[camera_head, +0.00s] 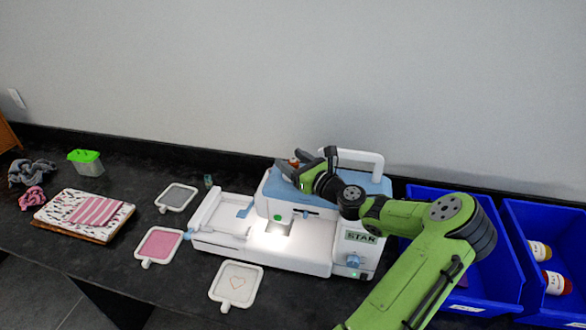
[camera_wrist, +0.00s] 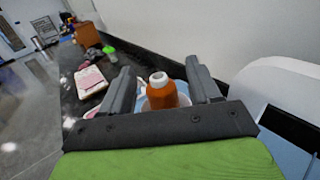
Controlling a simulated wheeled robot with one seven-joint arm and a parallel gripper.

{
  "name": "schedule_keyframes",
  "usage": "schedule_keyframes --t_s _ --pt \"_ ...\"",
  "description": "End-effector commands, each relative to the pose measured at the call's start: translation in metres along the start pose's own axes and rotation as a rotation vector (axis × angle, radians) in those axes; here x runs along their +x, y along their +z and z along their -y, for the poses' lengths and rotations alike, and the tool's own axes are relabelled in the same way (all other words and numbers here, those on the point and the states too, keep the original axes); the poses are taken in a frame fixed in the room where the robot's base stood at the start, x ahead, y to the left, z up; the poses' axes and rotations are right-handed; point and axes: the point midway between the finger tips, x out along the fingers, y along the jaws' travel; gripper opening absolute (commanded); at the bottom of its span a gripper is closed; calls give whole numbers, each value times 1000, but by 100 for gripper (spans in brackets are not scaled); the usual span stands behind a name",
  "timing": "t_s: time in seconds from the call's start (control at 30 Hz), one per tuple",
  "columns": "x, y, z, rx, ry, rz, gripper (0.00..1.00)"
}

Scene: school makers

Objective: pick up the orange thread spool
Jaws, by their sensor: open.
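The orange thread spool (camera_wrist: 161,93) stands upright in the wrist view, with a white top. It lies between and beyond the two fingers of my open gripper (camera_wrist: 161,88); I cannot tell whether either finger touches it. In the head view a small part of the spool (camera_head: 294,162) shows on top of the white and blue sewing machine (camera_head: 330,262), beside my gripper (camera_head: 308,166). The rest of the spool is hidden there by my gripper.
The machine's white handle (camera_head: 362,156) rises just right of my gripper. Several small hoops (camera_head: 160,245) and folded fabric (camera_head: 95,212) lie on the dark counter at left. A wall is behind.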

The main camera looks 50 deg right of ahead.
Motion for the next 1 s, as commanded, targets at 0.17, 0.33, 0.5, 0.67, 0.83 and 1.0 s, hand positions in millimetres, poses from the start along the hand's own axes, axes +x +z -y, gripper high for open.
schedule_keyframes --t_s 0.17,0.33,0.5,0.67,0.83,1.0 --pt "0 0 0 0 0 0 48" --pt "-1 0 0 0 1 -1 22" --pt "-1 0 0 0 1 -1 8" --pt "-1 1 0 -1 1 -1 8" --pt "-1 30 0 -7 1 0 8" --pt "-1 75 0 -9 1 0 8"
